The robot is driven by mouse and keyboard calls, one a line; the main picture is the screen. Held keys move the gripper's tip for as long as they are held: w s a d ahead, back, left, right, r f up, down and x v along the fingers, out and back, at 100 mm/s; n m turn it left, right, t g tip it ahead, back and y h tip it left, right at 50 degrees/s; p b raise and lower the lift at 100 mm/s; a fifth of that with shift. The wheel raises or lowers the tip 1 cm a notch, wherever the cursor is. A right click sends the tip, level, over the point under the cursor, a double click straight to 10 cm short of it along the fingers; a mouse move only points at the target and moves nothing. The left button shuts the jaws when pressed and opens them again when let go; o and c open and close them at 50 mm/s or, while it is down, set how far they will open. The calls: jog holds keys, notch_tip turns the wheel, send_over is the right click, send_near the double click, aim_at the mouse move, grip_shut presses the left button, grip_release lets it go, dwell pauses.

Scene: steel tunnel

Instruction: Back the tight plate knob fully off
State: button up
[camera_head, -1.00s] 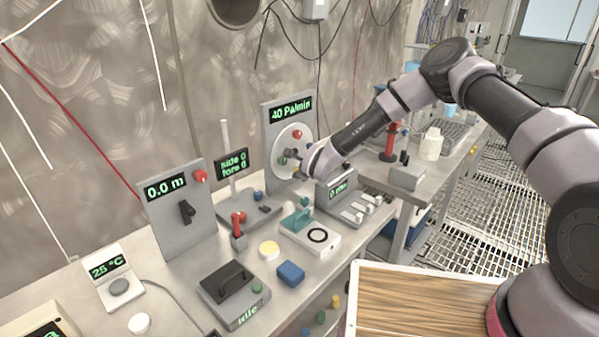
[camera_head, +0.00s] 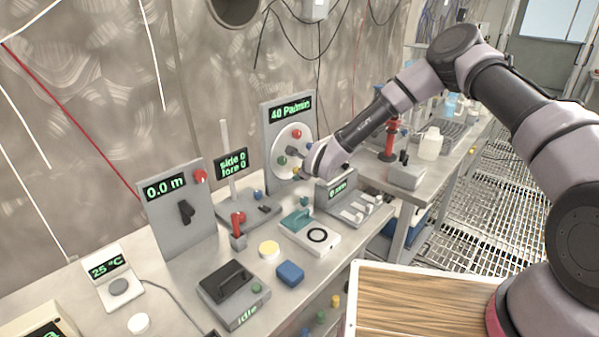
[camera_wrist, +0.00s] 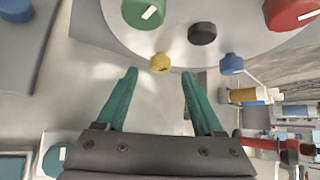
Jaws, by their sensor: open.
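An upright grey panel with a "40 Pa/min" display (camera_head: 291,108) carries a round pale plate (camera_head: 283,143). In the wrist view the plate (camera_wrist: 178,42) bears a green knob (camera_wrist: 143,12), a red knob (camera_wrist: 292,14), a blue knob (camera_wrist: 231,64), a small yellow knob (camera_wrist: 160,62) and a black centre hub (camera_wrist: 202,33). I cannot tell by looking which knob is tight. My gripper (camera_wrist: 158,75) is open and empty. Its teal fingers point at the plate's lower edge, with the yellow knob between and just beyond the tips in the picture. In the head view my wrist hides part of the plate's right side.
A block with a teal part (camera_head: 297,221) stands below the panel, and a small display unit with white keys (camera_head: 352,207) stands to its right. A "0.0 m" panel (camera_head: 180,215) stands left. A white bottle (camera_head: 430,144) and red stand (camera_head: 390,140) are at the right.

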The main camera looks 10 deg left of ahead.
jog(key=v, duration=0.7)
jog(key=shift+s+d, duration=0.1)
jog(key=shift+s, duration=0.05)
jog(key=w+d+r+n, duration=0.1)
jog(key=d+r+n, duration=0.5)
jog(key=r, duration=0.4)
jog(key=w+d+r+n, duration=0.1)
jog(key=d+r+n, duration=0.3)
jog(key=d+r, duration=0.55)
jog(key=s+d+r+n+g+h, duration=0.1)
jog(key=s+d+r+n+h, duration=0.2)
jog(key=d+r, duration=0.5)
jog(key=s+d+r+n, duration=0.1)
jog(key=s+d+r, duration=0.3)
jog(key=s, duration=0.4)
jog(key=s+d+r+n, duration=0.1)
jog(key=s+d+r, duration=0.2)
jog(key=s+d, duration=0.4)
jog(key=s+d+r+n+g, duration=0.1)
jog(key=s+d+r, duration=0.3)
jog(key=s, duration=0.5)
jog(key=shift+s+d+r+n, duration=0.35)
jog(key=shift+d+n, duration=0.25)
jog(key=shift+d, duration=0.2)
